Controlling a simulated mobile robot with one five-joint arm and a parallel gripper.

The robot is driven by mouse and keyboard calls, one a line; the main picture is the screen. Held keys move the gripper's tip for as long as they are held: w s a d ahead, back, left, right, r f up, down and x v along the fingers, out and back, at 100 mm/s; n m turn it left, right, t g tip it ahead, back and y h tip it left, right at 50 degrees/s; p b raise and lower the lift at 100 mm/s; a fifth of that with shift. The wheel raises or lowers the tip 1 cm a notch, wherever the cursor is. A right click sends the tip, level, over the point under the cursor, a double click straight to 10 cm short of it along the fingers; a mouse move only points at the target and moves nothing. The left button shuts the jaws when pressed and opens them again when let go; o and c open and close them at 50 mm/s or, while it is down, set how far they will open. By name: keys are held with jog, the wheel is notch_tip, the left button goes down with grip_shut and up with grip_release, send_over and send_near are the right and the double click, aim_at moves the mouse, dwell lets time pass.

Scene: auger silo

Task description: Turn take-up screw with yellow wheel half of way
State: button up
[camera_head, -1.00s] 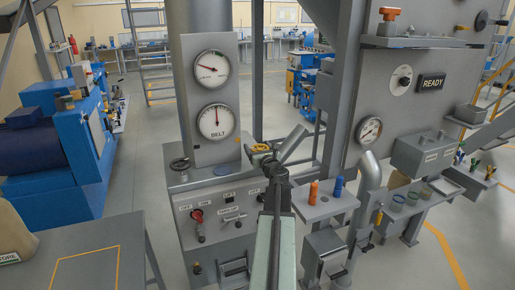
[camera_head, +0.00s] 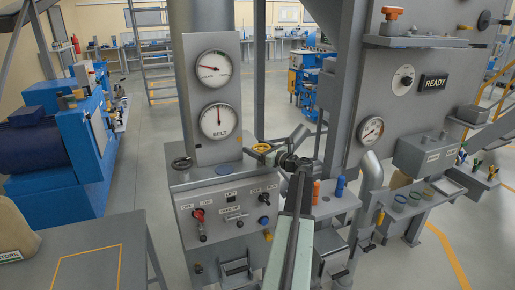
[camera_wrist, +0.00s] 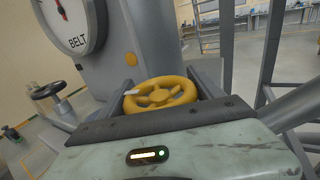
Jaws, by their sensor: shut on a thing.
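The yellow wheel (camera_head: 262,147) of the take-up screw lies on top of the grey cabinet, right of the BELT gauge (camera_head: 220,120). My gripper (camera_head: 279,157) reaches it from the right in the head view. In the wrist view the yellow wheel (camera_wrist: 160,96) sits between the two fingers of my gripper (camera_wrist: 165,88), one on each side of its rim. The gripper is shut on the wheel. A small white mark shows at the wheel's left rim. The near part of the rim is hidden behind my gripper's body. The BELT needle points about straight up.
A switch panel (camera_head: 225,213) is on the cabinet's front. A shelf with an orange peg (camera_head: 316,192) and a blue peg (camera_head: 340,186) lies right of my arm. A grey post rises close behind.

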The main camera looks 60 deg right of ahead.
jog(key=shift+a+n+y, duration=0.15)
jog(key=shift+n+y, duration=0.45)
jog(key=shift+y, duration=0.35)
jog(key=shift+a+n+y, duration=0.1)
jog(key=shift+n+y, duration=0.5)
jog(key=shift+y, duration=0.35)
jog(key=shift+a+y, duration=0.1)
jog(key=shift+y, duration=0.2)
jog(key=o, duration=1.1)
jog(key=shift+w, duration=0.1)
jog(key=s, duration=0.7)
jog(key=shift+s, duration=0.4)
